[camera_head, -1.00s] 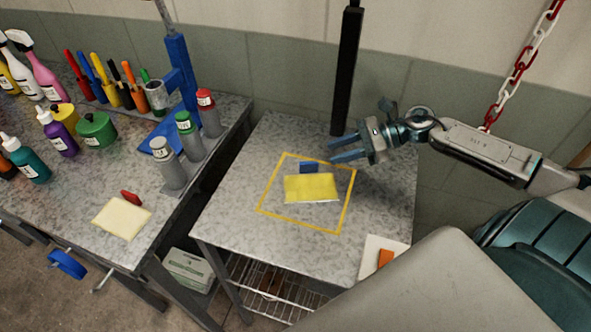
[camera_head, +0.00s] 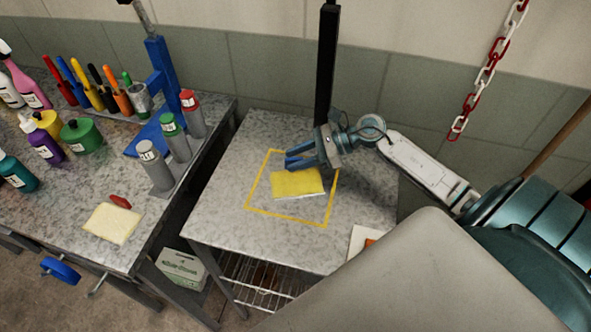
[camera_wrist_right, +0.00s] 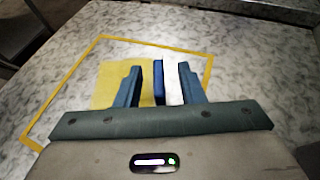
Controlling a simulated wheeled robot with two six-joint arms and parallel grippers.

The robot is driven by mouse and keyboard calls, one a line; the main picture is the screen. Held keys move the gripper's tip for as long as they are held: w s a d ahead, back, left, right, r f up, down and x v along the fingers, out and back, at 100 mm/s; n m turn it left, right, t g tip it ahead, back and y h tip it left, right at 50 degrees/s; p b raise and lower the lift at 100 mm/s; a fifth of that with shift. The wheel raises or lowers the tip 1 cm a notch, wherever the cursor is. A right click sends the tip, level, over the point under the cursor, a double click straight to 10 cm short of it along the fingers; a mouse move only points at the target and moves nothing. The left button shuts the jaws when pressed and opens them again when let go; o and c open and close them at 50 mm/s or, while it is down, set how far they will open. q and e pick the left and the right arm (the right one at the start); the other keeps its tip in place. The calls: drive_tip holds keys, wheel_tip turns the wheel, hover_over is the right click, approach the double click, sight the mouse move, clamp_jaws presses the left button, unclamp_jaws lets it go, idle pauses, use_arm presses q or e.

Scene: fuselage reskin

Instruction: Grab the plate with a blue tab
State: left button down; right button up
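The yellow plate (camera_head: 297,184) lies on the grey table inside a yellow outlined square. In the right wrist view its yellow face (camera_wrist_right: 108,86) shows left of the fingers. Its blue tab (camera_wrist_right: 159,82) stands between the two fingers of my right gripper (camera_wrist_right: 159,84), with a gap on each side. My right gripper (camera_head: 290,161) is open at the plate's far edge and hides the tab in the head view. I cannot tell how far the fingers are above the table. My left gripper is not in view.
Another pale plate with a red tab (camera_head: 112,223) lies on the left bench, near several bottles and tools. A white plate with an orange tab (camera_head: 361,241) is at the table's right front, partly hidden by my arm. A black post (camera_head: 327,65) stands behind the gripper.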

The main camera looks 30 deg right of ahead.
drive_tip(key=shift+p+x, duration=0.45)
drive_tip(key=shift+x, duration=1)
clamp_jaws()
